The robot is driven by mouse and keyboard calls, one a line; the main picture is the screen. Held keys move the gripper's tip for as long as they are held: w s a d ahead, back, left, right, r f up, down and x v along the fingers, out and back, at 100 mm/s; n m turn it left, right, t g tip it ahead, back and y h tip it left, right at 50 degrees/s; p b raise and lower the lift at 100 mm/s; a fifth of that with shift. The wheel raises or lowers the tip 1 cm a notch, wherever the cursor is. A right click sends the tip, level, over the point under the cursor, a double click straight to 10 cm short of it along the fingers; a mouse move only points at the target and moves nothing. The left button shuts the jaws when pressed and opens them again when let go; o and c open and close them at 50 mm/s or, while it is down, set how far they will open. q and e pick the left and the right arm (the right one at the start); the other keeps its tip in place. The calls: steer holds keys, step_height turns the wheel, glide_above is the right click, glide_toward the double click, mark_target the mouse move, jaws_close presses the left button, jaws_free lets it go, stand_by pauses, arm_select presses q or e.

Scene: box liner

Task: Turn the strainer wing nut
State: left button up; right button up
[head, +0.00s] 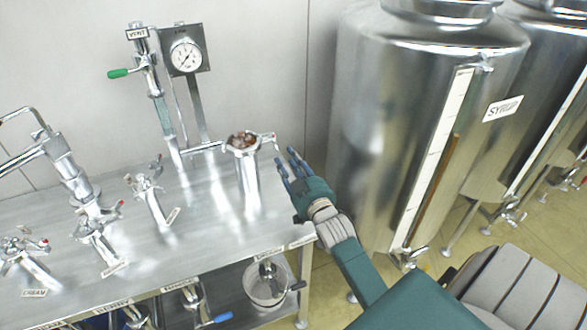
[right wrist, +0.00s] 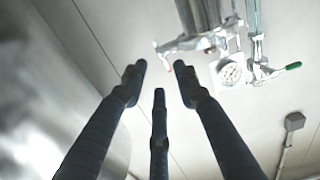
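An upright steel cylinder (head: 250,185), which looks like the strainer, stands at the right end of the steel table. Its top is open and brown lumps (head: 243,140) show inside. A small metal fitting with a red tip (head: 267,139), probably the wing nut, sticks out to the right of its rim. In the right wrist view the cylinder (right wrist: 198,15) is at the top, with the red-tipped fitting (right wrist: 168,46) left of it. My right gripper (head: 287,164) is right of the cylinder, apart from it, its dark blue fingers spread and empty. My left gripper is out of view.
The steel table (head: 205,215) carries several labelled valves to the left. A pressure gauge (head: 187,57) and a green-handled vent valve (head: 118,73) stand behind. A large syrup tank (head: 390,120) rises close on the right. A bucket (head: 268,288) is on the lower shelf.

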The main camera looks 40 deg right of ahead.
steer(key=v, duration=0.3)
steer(key=shift+s+a, duration=0.1)
steer(key=shift+s, duration=0.3)
